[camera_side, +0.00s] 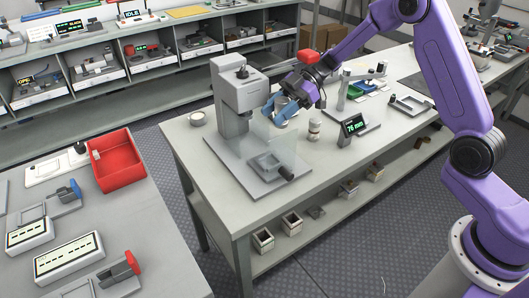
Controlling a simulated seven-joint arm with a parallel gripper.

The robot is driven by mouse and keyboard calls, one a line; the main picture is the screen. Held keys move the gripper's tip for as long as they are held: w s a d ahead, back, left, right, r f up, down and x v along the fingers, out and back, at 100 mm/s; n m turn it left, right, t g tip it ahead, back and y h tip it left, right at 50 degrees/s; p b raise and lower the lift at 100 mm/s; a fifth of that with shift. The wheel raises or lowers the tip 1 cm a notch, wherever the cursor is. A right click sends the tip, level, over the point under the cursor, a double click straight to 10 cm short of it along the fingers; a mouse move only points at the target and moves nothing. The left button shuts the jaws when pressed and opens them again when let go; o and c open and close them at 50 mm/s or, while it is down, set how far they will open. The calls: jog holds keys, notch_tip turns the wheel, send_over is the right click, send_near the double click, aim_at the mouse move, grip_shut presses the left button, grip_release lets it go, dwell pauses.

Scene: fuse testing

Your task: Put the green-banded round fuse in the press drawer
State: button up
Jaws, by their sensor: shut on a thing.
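The grey press (236,95) stands on the middle table. Its drawer (268,163) is a shallow square tray with a dark knob, pulled out at the front behind a clear guard. My gripper (281,110) is just right of the press column, above the table and behind the drawer. Its blue fingers are shut on a small pale round fuse (281,102), mostly hidden by the fingers. I cannot make out a green band on it. Another pale round piece (314,129) stands upright on the table to the right of my gripper.
A small display reading 76 mm (354,125) stands right of the press. A round pale dish (197,118) sits at the table's left corner. A red bin (118,162) is on the left bench. The table between press and display is partly clear.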

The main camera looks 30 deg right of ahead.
jog(key=a+f, duration=0.1)
jog(key=f, duration=0.1)
jog(key=a+f, duration=0.1)
jog(key=f, duration=0.2)
jog(key=a+f, duration=0.1)
jog(key=f, duration=0.1)
jog(key=shift+a+f, duration=0.15)
jog(key=shift+a, duration=0.25)
jog(key=shift+f, duration=2.35)
jog(key=o, duration=1.3)
jog(key=shift+f, duration=0.15)
jog(key=shift+d+r, duration=0.35)
jog(key=v, duration=1.1)
jog(key=shift+d, duration=0.15)
